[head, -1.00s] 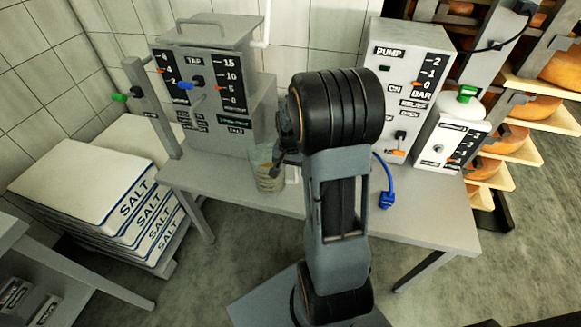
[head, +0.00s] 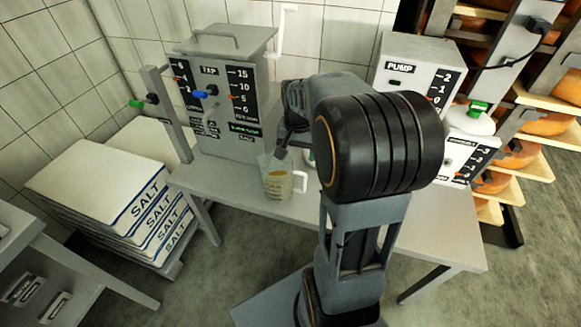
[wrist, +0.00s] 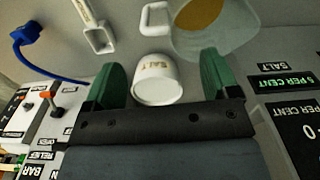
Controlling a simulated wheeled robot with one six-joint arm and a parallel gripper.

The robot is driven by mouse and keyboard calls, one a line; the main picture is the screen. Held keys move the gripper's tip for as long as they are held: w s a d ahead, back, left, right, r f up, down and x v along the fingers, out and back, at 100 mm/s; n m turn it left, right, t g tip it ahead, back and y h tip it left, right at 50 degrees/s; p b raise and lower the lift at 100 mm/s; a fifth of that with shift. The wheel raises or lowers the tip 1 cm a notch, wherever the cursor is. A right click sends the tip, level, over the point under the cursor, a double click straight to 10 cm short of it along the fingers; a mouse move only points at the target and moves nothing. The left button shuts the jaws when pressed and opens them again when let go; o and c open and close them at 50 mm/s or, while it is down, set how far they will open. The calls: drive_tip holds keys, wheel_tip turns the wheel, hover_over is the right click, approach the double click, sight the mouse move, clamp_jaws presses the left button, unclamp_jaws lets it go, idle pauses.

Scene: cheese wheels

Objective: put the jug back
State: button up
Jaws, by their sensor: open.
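The clear jug (head: 277,187) stands upright on the grey table, with yellowish contents and a white handle on its right. In the wrist view the jug (wrist: 218,42) is at the top, beyond the right finger, its handle pointing left. My gripper (wrist: 164,76) is open, its green-padded fingers apart. A white cup marked SALT (wrist: 155,82) shows in the gap between them; I cannot tell whether it is between the pads or beyond them. In the head view my gripper (head: 281,152) is small, just above and behind the jug, and partly hidden by my arm.
The tap machine (head: 220,95) stands behind the jug, the pump box (head: 415,65) at the back right. A white scoop (wrist: 95,35) and a blue plug on a cable (wrist: 28,35) lie on the table. Salt sacks (head: 110,180) are stacked at left. The table's front left (head: 225,190) is clear.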

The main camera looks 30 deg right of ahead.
drive_tip(key=s+a+r+n+t, duration=0.2)
drive_tip(key=s+a+n, duration=0.6)
drive_tip(key=s+a, duration=0.2)
drive_tip(key=shift+s+a+n+t, duration=0.3)
drive_tip(key=shift+s+a+t, duration=0.1)
drive_tip(key=shift+a, duration=0.85)
wheel_tip(320, 180, up, 10)
drive_tip(key=p, duration=0.9)
drive_tip(key=shift+r+t, duration=0.15)
drive_tip(key=shift+t, duration=0.15)
